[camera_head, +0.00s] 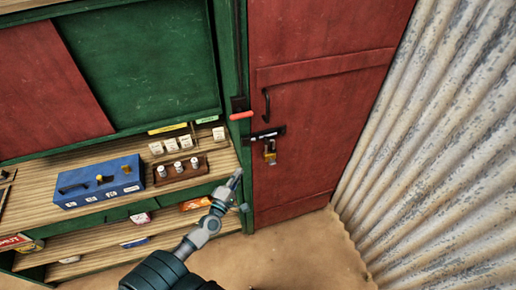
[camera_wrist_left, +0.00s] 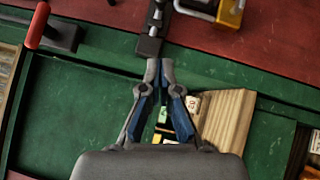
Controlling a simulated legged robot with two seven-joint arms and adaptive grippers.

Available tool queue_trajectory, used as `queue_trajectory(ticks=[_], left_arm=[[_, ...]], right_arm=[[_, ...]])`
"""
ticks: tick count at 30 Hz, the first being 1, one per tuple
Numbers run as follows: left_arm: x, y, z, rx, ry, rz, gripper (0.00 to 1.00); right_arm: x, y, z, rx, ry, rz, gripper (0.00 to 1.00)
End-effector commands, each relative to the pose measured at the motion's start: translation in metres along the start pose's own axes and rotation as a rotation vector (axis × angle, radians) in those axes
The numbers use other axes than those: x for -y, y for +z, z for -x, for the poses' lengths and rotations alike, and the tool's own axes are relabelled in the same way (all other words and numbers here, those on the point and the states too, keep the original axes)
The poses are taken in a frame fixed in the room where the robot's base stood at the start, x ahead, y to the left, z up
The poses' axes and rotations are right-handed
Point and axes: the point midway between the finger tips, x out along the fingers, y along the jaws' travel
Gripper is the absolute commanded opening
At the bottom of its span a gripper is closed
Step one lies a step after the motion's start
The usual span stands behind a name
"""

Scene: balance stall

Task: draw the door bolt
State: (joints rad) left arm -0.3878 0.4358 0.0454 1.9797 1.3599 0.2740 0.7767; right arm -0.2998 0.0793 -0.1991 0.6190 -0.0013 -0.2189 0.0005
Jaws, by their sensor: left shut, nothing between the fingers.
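The red door (camera_head: 310,130) is closed against the green frame. A dark bolt with a pale metal bar (camera_head: 265,134) lies across the door's left edge, and its bar also shows in the left wrist view (camera_wrist_left: 155,22). A brass padlock (camera_head: 270,153) hangs under it; its yellow body shows at the top of the left wrist view (camera_wrist_left: 230,12). My left gripper (camera_head: 237,176) is shut and empty, below and left of the bolt. In the left wrist view its fingertips (camera_wrist_left: 160,66) point at the bolt's near end; I cannot tell if they touch. My right gripper is not in view.
A red-handled lever (camera_head: 241,116) sticks out beside the bolt, and a black door handle (camera_head: 266,104) is above it. A wooden counter (camera_head: 40,180) with a blue box (camera_head: 100,182) and a weight block (camera_head: 178,170) is left. Corrugated metal (camera_head: 430,150) stands right.

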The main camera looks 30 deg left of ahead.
Motion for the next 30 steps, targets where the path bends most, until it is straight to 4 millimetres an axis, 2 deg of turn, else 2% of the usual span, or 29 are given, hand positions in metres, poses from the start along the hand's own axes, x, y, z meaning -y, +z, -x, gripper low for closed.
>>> queue_trajectory(ticks=[6,10,23,30], left_arm=[[0.0,0.001,-0.002,0.0,-0.001,-0.002,0.0],[-0.001,0.002,-0.013,0.0,0.0,-0.003,0.0],[-0.001,0.0,-0.101,0.001,0.001,-0.005,0.0],[-0.001,0.023,-0.123,0.001,-0.001,-0.003,0.0]], right_arm=[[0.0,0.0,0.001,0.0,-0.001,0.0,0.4],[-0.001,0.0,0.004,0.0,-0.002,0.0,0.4],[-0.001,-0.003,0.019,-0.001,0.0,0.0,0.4],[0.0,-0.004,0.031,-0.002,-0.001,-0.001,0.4]])
